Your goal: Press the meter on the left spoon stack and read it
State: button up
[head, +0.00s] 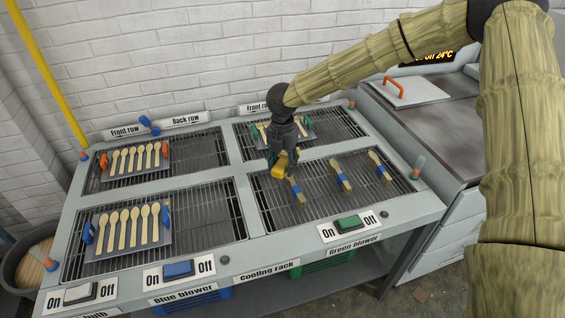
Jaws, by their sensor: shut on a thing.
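Three spoon stacks with blue bands lie on the front right grate. The left spoon stack (298,191) is nearest my gripper, the middle stack (340,174) and right stack (379,167) lie apart from it. My gripper (282,153) points down and is shut on a yellow meter (279,171). The meter is just at the upper left end of the left stack and partly overlaps it in the picture. I cannot tell whether it touches the wood. The meter's display is not readable here.
The cooling rack (243,218) has trays of spoons on its left grates, the front one (130,241) and back one (134,172). Another tray (288,131) stands behind my gripper. Blue (178,269) and green (347,222) switches line the front edge.

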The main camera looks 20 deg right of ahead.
jog(key=shift+f+b, duration=2.45)
jog(key=shift+f, duration=0.8)
jog(key=o, duration=0.3)
jog(key=c, duration=0.4)
jog(key=shift+f, duration=0.4)
dwell(1.0)
jog(key=shift+r+p, duration=0.1)
jog(key=shift+p, duration=0.25)
jog(key=shift+r+p, duration=2.75)
jog(key=shift+r, duration=0.7)
